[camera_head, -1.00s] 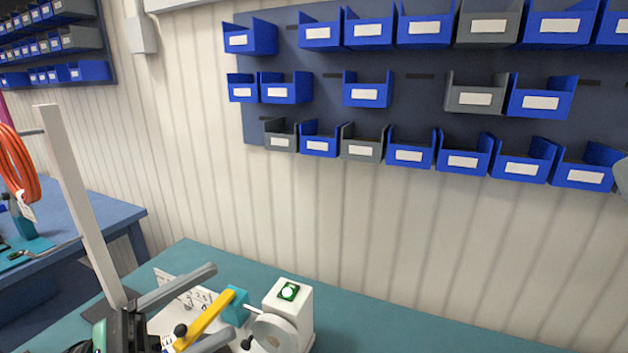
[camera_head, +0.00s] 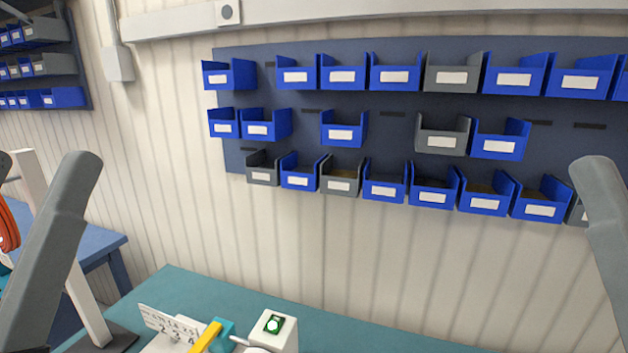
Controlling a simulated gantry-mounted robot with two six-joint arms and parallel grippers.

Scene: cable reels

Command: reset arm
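My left gripper (camera_head: 41,163) is raised at the left edge. Its two grey fingers point up and stand apart, with nothing seen between them; the outer finger is mostly cut off by the frame. One grey finger of my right gripper (camera_head: 602,215) points up at the right edge. The rest of that gripper is outside the view, so its opening is hidden. Both look close to the camera and clear of the bench.
A teal bench (camera_head: 350,325) holds a white device (camera_head: 273,330) with a green button, a yellow lever (camera_head: 206,338) and a numbered plate (camera_head: 170,322). A white post (camera_head: 85,300) stands behind my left gripper. Blue and grey bins (camera_head: 384,180) hang on the wall.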

